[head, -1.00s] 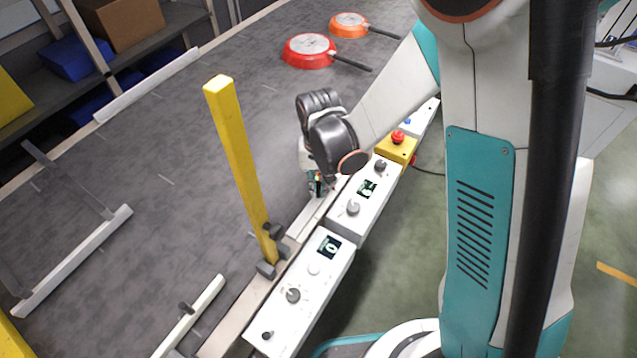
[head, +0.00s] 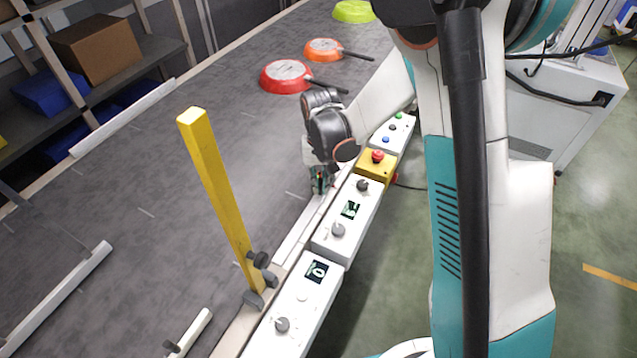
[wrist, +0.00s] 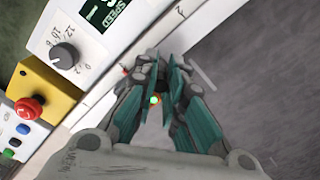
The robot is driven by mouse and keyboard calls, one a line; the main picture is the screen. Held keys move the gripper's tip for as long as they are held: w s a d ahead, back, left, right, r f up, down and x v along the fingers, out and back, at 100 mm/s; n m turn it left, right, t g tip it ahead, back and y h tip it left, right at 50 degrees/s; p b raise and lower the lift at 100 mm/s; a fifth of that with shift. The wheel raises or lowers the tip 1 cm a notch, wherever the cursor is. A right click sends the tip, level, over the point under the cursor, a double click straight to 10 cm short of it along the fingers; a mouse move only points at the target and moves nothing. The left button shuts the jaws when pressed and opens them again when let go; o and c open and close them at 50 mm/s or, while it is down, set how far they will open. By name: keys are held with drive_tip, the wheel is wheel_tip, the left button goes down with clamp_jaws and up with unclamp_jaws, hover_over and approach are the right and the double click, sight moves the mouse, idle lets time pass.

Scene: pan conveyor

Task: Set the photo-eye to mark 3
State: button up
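A small red spot (wrist: 125,71) shows left of the fingers.
White control boxes (head: 357,224) with knobs and displays line the rail, with a yellow emergency-stop box (head: 376,168) farther along. A yellow post (head: 220,190) stands nearer. A red pan (head: 286,77), an orange pan (head: 323,48) and a green pan (head: 353,11) lie on the grey belt (head: 150,215).

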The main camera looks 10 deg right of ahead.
drive_tip(key=shift+o, duration=0.5)
drive_tip(key=shift+r, duration=0.15)
drive_tip(key=shift+w+r, duration=0.1)
drive_tip(key=shift+r, duration=0.2)
wheel_tip(320, 180, up, 11)
